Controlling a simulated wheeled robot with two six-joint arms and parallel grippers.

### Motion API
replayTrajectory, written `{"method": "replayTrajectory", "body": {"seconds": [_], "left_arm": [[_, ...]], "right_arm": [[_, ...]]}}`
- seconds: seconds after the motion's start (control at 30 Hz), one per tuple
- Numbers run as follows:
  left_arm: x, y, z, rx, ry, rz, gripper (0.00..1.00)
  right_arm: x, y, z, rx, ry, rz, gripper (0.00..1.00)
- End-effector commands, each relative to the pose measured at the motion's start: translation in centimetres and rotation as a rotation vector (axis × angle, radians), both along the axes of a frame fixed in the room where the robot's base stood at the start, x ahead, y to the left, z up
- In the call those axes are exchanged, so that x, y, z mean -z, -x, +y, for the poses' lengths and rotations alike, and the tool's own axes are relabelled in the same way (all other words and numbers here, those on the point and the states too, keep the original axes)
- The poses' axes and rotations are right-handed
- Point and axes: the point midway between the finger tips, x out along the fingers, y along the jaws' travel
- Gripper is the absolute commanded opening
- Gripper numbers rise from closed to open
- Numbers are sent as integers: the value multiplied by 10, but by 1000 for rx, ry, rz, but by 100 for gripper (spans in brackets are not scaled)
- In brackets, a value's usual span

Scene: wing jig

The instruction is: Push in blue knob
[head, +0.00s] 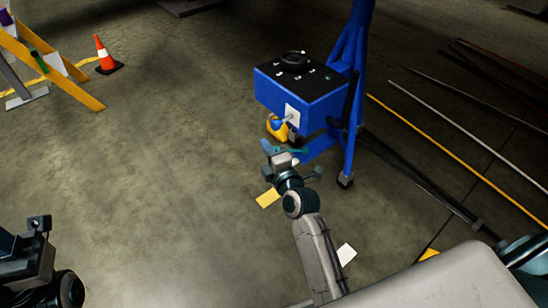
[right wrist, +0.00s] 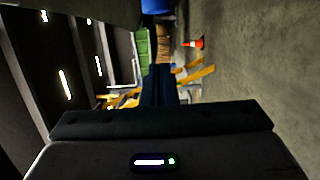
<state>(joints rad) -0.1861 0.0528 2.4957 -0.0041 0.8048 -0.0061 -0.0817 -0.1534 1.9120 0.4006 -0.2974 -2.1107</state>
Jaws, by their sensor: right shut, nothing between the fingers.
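The blue box (head: 300,95) stands on a blue frame and has a black top with a round dark dial (head: 293,57). On its front is a white plate (head: 292,113). A small blue knob (head: 277,124) with a yellow part (head: 275,133) around or beside it sticks out in front of the plate. My right gripper (head: 268,148) is shut and empty, just below and in front of the knob; I cannot tell whether they touch. The right wrist view does not show the knob clearly. My left gripper (head: 36,228) is at the lower left, far from the box; its jaws are unclear.
The blue stand's post (head: 355,100) and wheeled legs rise beside the box. Long rods (head: 440,140) lie on the floor at right. An orange cone (head: 104,55) and a yellow-orange trestle (head: 60,70) are at upper left. The floor between is clear.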

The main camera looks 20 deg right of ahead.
Motion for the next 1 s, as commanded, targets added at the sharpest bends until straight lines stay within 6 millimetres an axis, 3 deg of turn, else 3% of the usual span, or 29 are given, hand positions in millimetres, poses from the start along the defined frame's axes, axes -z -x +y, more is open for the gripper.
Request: {"method": "replayTrajectory", "body": {"seconds": [0.17,0.4,1.0], "left_arm": [[2,0,0,-1,1,0,52],[2,-1,0,-1,2,0,52],[5,-1,0,-2,2,1,52]], "right_arm": [[0,-36,1,-1,1,0,0],[1,-42,-28,0,2,1,0],[2,-48,-43,-1,2,0,0]]}}
